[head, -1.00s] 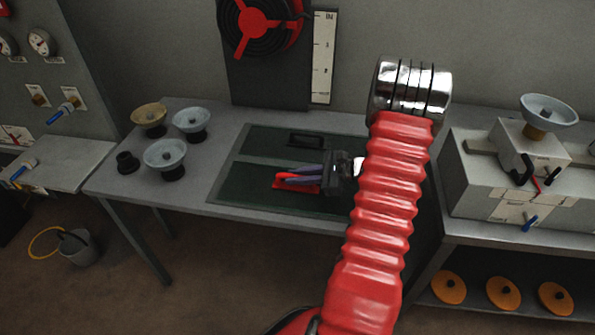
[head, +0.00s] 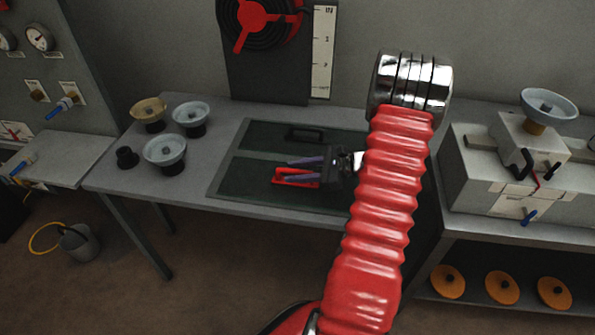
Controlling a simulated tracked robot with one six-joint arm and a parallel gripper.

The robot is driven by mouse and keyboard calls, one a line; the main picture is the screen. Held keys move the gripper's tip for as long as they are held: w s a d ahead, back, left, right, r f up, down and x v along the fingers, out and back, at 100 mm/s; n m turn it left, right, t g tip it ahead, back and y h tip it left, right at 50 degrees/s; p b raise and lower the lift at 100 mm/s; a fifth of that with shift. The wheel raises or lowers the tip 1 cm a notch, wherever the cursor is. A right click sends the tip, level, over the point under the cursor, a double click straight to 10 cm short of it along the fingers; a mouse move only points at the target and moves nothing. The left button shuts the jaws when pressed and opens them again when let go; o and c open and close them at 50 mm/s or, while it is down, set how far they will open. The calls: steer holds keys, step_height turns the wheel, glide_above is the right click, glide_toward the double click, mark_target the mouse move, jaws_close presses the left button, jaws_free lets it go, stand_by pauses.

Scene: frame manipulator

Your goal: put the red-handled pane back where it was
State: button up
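A dark flat frame (head: 214,186) lies on the grey table and holds dark panes. The red-handled pane (head: 245,182) is in the front part, with its red handle (head: 283,182) showing under my gripper. A black handle (head: 305,134) marks the back pane. My gripper (head: 287,170) reaches in from the right with its two fingers spread apart, over and beside the red handle. The fingers hide part of the handle. I cannot tell whether they touch it. The right end of the frame is hidden behind my arm. Whether the pane sits fully flush is too small to tell.
Pale blue bowl-like knobs (head: 164,150), a tan one (head: 149,112) and a small black piece (head: 126,157) stand on the table's left. A grey box (head: 510,185) fills the right bench. A red-spoked reel (head: 255,20) and white scale (head: 323,50) are behind.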

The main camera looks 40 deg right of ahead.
steer(key=v, duration=1.2)
stand_by(0.5)
steer(key=w+a+r+n+g, duration=0.1)
steer(key=a+r+n+g, duration=0.4)
steer(key=a, duration=0.6)
steer(key=w+a+r+n+g, duration=0.2)
steer(key=a+r+n+g, duration=0.3)
steer(key=a, duration=0.6)
steer(key=s+a+r+n+t+h, duration=0.2)
steer(key=s+a+r+n+h, duration=0.1)
steer(key=s+a+n, duration=0.2)
steer(key=s+a+r+n+t+h, duration=0.2)
steer(key=s+a+r+n+h, duration=0.2)
steer(key=a+n, duration=0.6)
steer(key=shift+s+a+r+n, duration=0.2)
steer(key=shift+s+r+n, duration=0.25)
steer(key=shift+n, duration=0.55)
steer(key=shift+s+f, duration=0.1)
